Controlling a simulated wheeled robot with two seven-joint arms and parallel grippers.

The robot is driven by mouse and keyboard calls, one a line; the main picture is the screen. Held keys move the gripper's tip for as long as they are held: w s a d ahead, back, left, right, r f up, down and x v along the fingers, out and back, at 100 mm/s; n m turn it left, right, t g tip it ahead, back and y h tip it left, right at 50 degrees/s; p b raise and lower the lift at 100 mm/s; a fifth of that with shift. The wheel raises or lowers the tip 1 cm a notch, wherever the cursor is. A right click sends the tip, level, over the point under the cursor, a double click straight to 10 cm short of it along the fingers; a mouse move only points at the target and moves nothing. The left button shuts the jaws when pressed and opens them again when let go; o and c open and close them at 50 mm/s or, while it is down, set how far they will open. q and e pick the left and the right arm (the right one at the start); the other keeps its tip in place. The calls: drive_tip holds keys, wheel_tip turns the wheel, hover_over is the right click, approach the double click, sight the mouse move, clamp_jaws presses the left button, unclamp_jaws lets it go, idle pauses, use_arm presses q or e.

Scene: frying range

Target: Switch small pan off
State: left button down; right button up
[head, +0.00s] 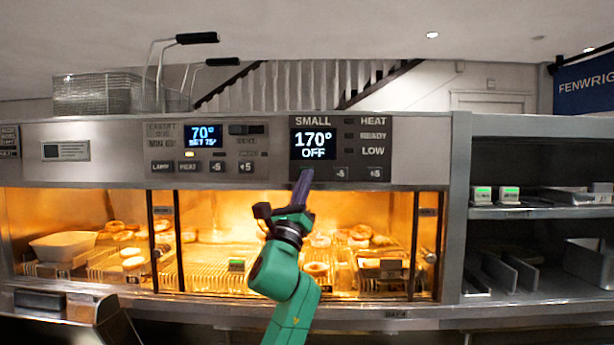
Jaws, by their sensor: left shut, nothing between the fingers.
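The small pan's control panel (340,172) is at the upper middle of the head view, marked SMALL. Its lit display (313,144) reads 170° and OFF. HEAT, READY and LOW labels stand to the right of the display, and buttons (375,173) run along the panel's lower edge. My left gripper (304,178) is shut and empty, pointing up, with its tip at the panel's lower left just below the display. It covers the button area there, and I cannot tell whether it touches. My right gripper is out of view.
Left of it is another panel (205,149) with a 70° display. Below, a lit warming cabinet holds doughnuts (316,269) on racks. Wire fry baskets (97,93) stand on top at the left. Shelves (540,212) with trays and small devices are at the right.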

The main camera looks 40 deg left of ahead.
use_arm(q)
drive_tip(key=s+d, duration=0.3)
drive_tip(key=s, duration=0.1)
drive_tip(key=shift+s+d+p, duration=0.3)
drive_tip(key=shift+s+d, duration=0.05)
drive_tip(key=shift+s, duration=0.05)
